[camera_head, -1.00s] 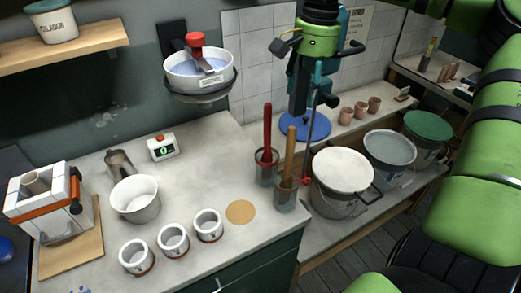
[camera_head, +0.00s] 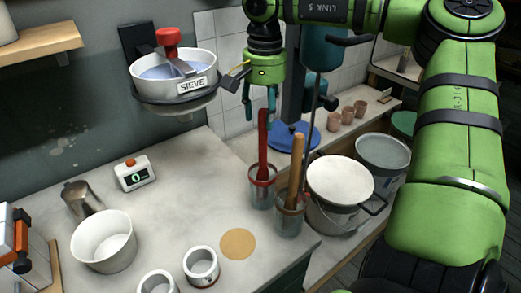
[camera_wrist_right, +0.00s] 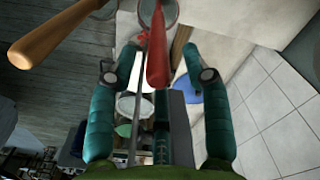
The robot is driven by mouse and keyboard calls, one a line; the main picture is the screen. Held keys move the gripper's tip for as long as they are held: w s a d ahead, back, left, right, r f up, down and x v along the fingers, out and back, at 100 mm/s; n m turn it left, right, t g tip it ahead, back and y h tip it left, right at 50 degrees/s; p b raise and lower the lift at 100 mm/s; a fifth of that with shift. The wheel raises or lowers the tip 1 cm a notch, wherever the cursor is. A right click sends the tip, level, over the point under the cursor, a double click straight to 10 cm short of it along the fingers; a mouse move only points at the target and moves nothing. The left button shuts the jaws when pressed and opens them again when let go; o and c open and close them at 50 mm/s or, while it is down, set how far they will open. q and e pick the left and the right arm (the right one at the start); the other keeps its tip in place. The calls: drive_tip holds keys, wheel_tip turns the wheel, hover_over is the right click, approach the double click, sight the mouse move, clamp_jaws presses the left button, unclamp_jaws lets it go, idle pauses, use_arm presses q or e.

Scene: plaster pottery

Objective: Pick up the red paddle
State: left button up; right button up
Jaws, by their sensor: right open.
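The red paddle (camera_head: 263,145) stands upright in a clear jar with a red rim (camera_head: 262,190) on the counter. My right gripper (camera_head: 259,108) is open and points down just above the paddle's top end. In the right wrist view the paddle (camera_wrist_right: 157,52) shows between the two spread teal fingers (camera_wrist_right: 160,62), with no visible grip on it. A wooden-handled paddle (camera_head: 297,165) stands in a second jar (camera_head: 289,218) close by on the right; its handle (camera_wrist_right: 48,35) shows at upper left in the wrist view. My left gripper is not in view.
A sieve bowl (camera_head: 174,75) on a wall bracket is left of my right gripper. A white-topped bucket (camera_head: 340,180) stands right of the jars. A timer (camera_head: 134,173), white bowl (camera_head: 103,241) and white cups (camera_head: 201,265) are on the counter. The counter's middle is clear.

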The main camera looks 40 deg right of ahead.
sight(263, 131)
wheel_tip(263, 131, down, 5)
drive_tip(key=shift+f+p, duration=0.1)
drive_tip(key=shift+p, duration=0.9)
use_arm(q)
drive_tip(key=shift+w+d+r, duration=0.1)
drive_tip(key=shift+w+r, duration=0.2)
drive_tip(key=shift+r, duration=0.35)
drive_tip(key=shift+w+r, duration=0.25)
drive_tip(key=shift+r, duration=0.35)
use_arm(e)
drive_tip(key=shift+a, duration=0.1)
clamp_jaws()
